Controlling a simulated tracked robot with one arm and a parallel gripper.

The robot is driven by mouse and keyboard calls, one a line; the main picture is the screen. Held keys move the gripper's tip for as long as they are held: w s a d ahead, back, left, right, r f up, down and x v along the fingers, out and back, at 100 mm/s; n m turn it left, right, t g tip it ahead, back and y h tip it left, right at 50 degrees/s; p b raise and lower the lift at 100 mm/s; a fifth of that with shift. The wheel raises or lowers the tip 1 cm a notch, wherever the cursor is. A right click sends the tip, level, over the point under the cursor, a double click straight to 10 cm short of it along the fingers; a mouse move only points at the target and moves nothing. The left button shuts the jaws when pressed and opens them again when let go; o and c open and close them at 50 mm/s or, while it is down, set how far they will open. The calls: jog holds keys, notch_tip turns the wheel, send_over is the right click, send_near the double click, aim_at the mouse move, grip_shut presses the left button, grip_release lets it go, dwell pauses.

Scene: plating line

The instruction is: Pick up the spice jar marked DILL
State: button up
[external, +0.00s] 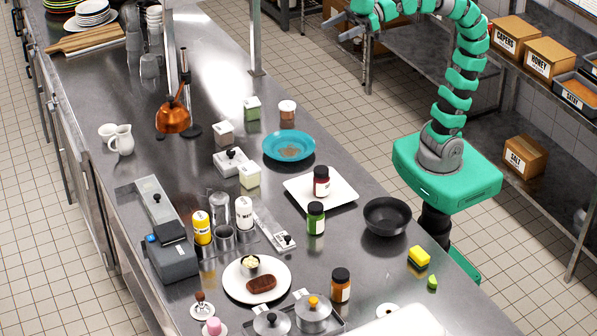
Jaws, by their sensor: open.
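Three dark-capped spice jars stand on the steel counter (375,275), their label text too small to read. A green-filled jar (316,219) stands upright just off the front-left edge of a white square plate (340,199). A dark red jar (321,184) stands on that plate. An orange-brown jar (340,288) stands nearer the front, right of a round plate. I cannot tell by lettering which is DILL. My gripper (342,26) is open and empty at the top of the view, far beyond the jars and partly cut off by the frame edge.
A black bowl (387,217) sits right of the green jar. A teal plate (272,148) lies behind the square plate. A lidded pot (313,313) and a round plate with meat (278,292) are in front. A copper lamp (173,117) hangs at left.

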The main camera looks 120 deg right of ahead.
jog(key=w+a+f+n+g+y+b, duration=0.1)
jog(key=w+f+n+g+y, duration=0.35)
jog(key=f, duration=0.95)
jog(key=w+a+f+n+g+y+b, duration=0.15)
jog(key=w+f+n+g, duration=0.3)
jog(key=w+f, duration=0.6)
jog(key=n+g+y+b, duration=0.1)
jog(key=n+g+y, duration=0.5)
jog(key=n+y, duration=0.25)
send_near(318, 213)
jog(key=shift+h, duration=0.25)
jog(key=x, duration=0.8)
jog(key=shift+s+a+f+p, duration=0.2)
jog(key=shift+s+f+p, duration=0.1)
jog(key=shift+f+p, duration=0.15)
jog(key=shift+w+a+f, duration=0.1)
jog(key=shift+a+f, duration=0.15)
jog(key=shift+a, duration=0.2)
jog(key=c, duration=1.2)
